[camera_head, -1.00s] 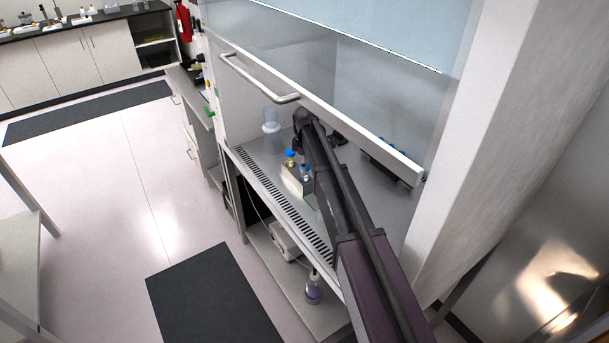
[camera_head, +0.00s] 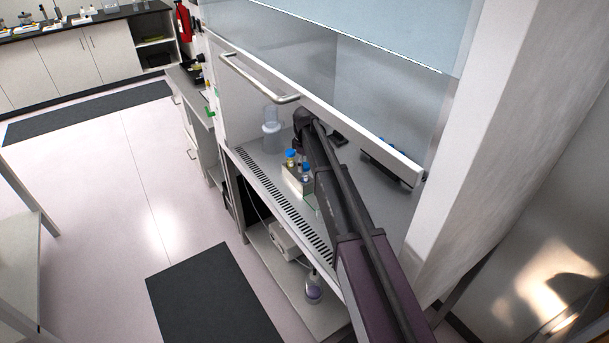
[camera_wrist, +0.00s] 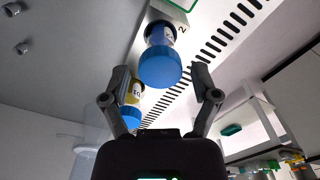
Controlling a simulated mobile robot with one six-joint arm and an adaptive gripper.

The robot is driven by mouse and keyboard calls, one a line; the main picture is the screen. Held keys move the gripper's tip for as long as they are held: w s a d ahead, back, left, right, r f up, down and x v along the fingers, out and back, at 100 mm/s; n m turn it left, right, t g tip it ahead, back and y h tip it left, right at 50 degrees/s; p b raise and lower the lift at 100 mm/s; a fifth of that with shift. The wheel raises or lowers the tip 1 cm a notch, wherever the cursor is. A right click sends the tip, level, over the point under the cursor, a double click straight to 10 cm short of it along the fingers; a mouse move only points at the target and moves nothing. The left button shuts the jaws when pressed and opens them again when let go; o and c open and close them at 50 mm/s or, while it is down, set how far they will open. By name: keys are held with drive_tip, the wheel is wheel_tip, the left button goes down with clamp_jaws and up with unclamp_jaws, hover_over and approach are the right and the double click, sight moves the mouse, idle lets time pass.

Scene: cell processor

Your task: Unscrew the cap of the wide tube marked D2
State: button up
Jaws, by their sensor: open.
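In the wrist view, a wide tube with a blue cap (camera_wrist: 160,67) and a white label shows between my fingers; I cannot read the whole label. My gripper (camera_wrist: 161,80) is open, one finger on each side of this cap in the picture, with gaps between. The tubes stand in a small pale rack (camera_wrist: 178,6), whose face shows a "2". In the head view, the rack (camera_head: 292,182) sits on the cabinet floor, left of my arm, which hides my gripper.
A clear container (camera_head: 271,138) stands left of the rack. The slotted front grille (camera_head: 275,205) runs along the cabinet's edge. The raised glass sash with its handle (camera_head: 262,82) hangs above my arm. A dark holder (camera_head: 388,160) lies at the right rear.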

drive_tip(key=m, duration=0.5)
drive_tip(key=shift+c, duration=0.3)
clamp_jaws()
drive_tip(key=n, duration=0.5)
drive_tip(key=shift+n, duration=0.6)
idle(0.4)
